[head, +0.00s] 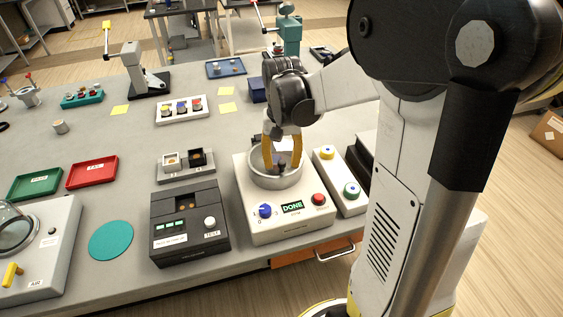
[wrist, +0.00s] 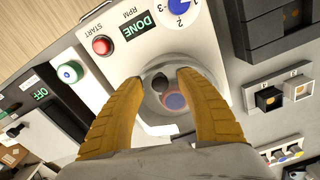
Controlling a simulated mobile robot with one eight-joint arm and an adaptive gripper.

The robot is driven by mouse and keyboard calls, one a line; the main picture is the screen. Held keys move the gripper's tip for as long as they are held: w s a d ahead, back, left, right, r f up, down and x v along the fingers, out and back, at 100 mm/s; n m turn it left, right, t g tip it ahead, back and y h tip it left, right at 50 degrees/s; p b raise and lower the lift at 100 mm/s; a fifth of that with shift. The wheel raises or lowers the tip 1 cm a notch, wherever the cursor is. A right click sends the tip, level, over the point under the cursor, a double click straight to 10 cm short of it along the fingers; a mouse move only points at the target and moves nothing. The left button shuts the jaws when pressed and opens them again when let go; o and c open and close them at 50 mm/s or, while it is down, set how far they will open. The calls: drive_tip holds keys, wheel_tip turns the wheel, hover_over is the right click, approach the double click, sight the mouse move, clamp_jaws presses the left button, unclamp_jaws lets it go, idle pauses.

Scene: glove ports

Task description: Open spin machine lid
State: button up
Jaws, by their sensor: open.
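The spin machine (head: 285,222) is a white box with a round metal bowl (head: 277,182) on top, a blue dial, a red button and a display reading DONE. The machine's face also shows in the wrist view (wrist: 121,62). My gripper (head: 282,157) is over the bowl, its yellow fingers pointing down at the opening and apart. In the wrist view, the open fingers (wrist: 158,82) stand either side of a small dark round piece (wrist: 160,84), with a blue and reddish disc (wrist: 174,101) by it. I cannot tell whether the dark piece is a clear lid's knob or whether the fingers touch it.
A white box with yellow and green buttons (head: 340,180) stands close on the right. A dark grey device (head: 188,225) stands on the left, with a small two-socket block (head: 185,166) behind it. A teal disc (head: 111,240) lies further left.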

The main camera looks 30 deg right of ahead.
sight(275, 156)
clamp_jaws()
drive_tip(key=shift+r, duration=0.1)
drive_tip(key=shift+w+r+p, duration=0.25)
drive_tip(key=shift+r+p, duration=0.4)
drive_tip(key=shift+r, duration=0.2)
drive_tip(key=w+d+r+p, duration=0.2)
drive_tip(key=w+r+p, duration=0.2)
drive_tip(key=w, duration=0.4)
drive_tip(key=w+d+r+p, duration=0.3)
drive_tip(key=w+r, duration=0.4)
drive_tip(key=w, duration=0.2)
drive_tip(key=shift+w+p, duration=0.15)
drive_tip(key=shift+p, duration=0.2)
